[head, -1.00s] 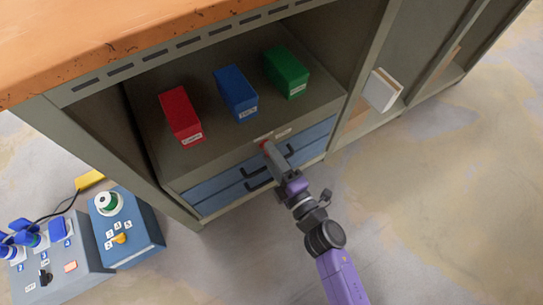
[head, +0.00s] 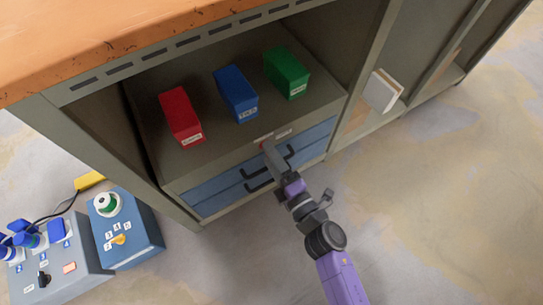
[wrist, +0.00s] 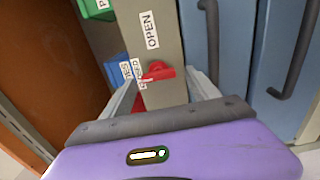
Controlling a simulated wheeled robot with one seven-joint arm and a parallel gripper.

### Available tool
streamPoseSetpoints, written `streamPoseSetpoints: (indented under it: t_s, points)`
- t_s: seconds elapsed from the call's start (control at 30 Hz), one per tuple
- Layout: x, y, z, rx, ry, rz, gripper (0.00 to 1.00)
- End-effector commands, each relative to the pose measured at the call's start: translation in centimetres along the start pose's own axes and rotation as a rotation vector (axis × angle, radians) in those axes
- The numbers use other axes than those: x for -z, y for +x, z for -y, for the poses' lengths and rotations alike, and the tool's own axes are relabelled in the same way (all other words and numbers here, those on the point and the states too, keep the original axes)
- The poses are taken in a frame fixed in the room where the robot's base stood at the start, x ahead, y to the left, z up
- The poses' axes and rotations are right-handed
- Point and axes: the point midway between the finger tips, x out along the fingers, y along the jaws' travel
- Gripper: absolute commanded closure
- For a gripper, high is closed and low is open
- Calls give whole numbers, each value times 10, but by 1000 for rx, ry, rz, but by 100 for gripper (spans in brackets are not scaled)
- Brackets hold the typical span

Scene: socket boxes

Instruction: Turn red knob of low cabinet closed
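The red knob (wrist: 158,73) is on the grey strip above the blue drawers of the low cabinet (head: 224,160). In the wrist view its narrow end points left toward a partly hidden label ending in "SED" (wrist: 137,72). An "OPEN" label (wrist: 149,30) is on the same strip, farther up the picture. My gripper (wrist: 165,88) is open, with one finger on each side of the knob and visible gaps between. In the head view my gripper (head: 270,150) reaches the cabinet front and hides most of the knob.
Red (head: 181,116), blue (head: 236,94) and green (head: 287,73) boxes stand on top of the cabinet. Dark drawer handles (head: 258,180) lie close to my gripper. A wooden worktop (head: 130,40) overhangs above. Control boxes (head: 125,232) stand at left. Floor at right is clear.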

Motion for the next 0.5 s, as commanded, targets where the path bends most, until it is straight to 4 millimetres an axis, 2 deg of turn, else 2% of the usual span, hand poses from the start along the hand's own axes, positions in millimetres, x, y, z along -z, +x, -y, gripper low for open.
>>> streamPoseSetpoints:
  t_s: [0.27, 0.37, 0.5]
  points:
    - [0, -1, 0, 0, 1, 1, 31]
    - [0, -8, 0, 1, 2, 1, 31]
    - [0, -30, -1, 3, 2, 2, 31]
